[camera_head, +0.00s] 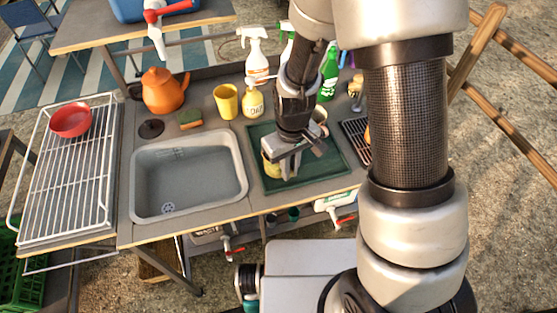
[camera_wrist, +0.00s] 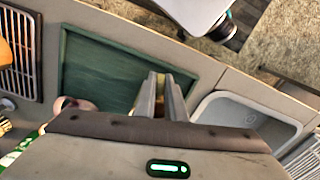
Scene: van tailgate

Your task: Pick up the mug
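My gripper (camera_head: 289,168) points down over the green tray (camera_head: 325,150), which lies on the counter right of the sink. A yellowish, cup-like thing (camera_head: 270,166) shows low at the gripper's left side, mostly hidden by it; it may be the mug. In the wrist view my gripper's fingers (camera_wrist: 162,92) stand a little apart over the tray, with a narrow yellow-brown strip between them. I cannot tell whether they grip it. A pale pinkish cup (camera_head: 320,119) stands behind the gripper at the tray's far edge; in the wrist view it (camera_wrist: 80,103) is partly covered.
A yellow cup (camera_head: 226,101), a soap container (camera_head: 253,103), a spray bottle (camera_head: 257,52) and a green bottle (camera_head: 329,75) stand behind the tray. The sink (camera_head: 187,177) is to its left, a dark grill rack (camera_head: 357,138) to its right. An orange kettle (camera_head: 164,90) stands further left.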

